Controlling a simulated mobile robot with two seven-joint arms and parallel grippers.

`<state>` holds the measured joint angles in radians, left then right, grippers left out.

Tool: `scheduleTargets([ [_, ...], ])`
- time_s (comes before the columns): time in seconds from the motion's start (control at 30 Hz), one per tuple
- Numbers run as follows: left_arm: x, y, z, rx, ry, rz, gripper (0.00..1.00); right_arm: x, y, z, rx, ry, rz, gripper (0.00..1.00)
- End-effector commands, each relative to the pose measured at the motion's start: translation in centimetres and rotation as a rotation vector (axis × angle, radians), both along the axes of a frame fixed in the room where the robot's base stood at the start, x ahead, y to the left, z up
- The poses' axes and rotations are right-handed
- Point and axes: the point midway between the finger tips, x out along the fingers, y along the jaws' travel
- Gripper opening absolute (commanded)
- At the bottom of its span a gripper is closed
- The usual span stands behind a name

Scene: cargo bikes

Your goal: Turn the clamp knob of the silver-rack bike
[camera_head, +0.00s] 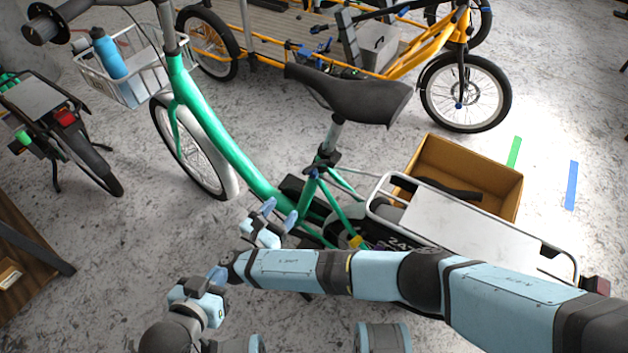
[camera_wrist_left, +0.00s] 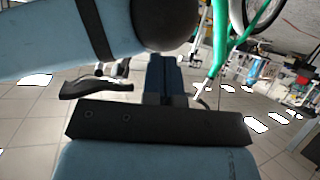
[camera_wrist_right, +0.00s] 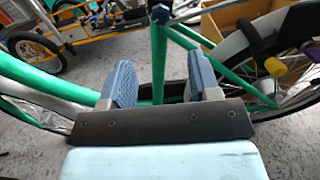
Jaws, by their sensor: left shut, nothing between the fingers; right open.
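The green bike (camera_head: 230,150) with a silver rear rack (camera_head: 470,225) stands in the middle of the head view. A small blue clamp knob (camera_head: 312,172) shows at the seat-post clamp below the black saddle (camera_head: 350,95); it also shows at the top of the right wrist view (camera_wrist_right: 160,14). My right gripper (camera_head: 279,213) is open and empty, below and left of the knob. In the right wrist view its two fingers (camera_wrist_right: 162,82) stand either side of the green seat tube in the picture, apart from the knob. My left gripper (camera_head: 217,276) is shut and empty, further from the bike.
A cardboard box (camera_head: 470,170) stands behind the rack. An orange cargo bike (camera_head: 430,50) is at the back, and another bike (camera_head: 65,125) stands at left. The front basket (camera_head: 120,75) holds a blue bottle (camera_head: 108,52). Floor at lower left is clear beside a wooden table (camera_head: 25,270).

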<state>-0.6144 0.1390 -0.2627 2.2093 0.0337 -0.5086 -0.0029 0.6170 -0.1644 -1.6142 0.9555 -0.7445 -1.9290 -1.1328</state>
Motion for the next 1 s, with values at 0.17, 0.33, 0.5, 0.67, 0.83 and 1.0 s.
scheduleTargets([
  [0.17,0.0,0.0,-0.1,-0.004,-0.005,0.0,0.0,2.2,-1.7,0.0,0.0,-0.001,-0.001,0.57],
  [0.33,0.1,-0.1,-0.2,-0.012,-0.011,-0.001,0.0,5.3,-3.9,-0.1,0.001,0.0,-0.002,0.57],
  [0.5,0.1,-0.2,-0.3,-0.019,-0.018,-0.004,0.0,8.0,-5.9,-0.1,0.001,0.0,-0.002,0.57],
  [0.67,0.1,-0.3,-0.3,-0.024,-0.021,-0.005,0.0,9.8,-7.2,-0.1,0.003,0.001,-0.001,0.57],
  [0.83,0.1,-0.4,-0.3,-0.028,-0.022,-0.005,0.0,10.6,-7.8,0.0,0.005,0.003,0.0,0.57],
  [1.0,0.2,-0.4,0.0,-0.029,-0.027,-0.005,0.0,10.7,-7.9,0.0,0.005,0.003,0.0,0.57],
])
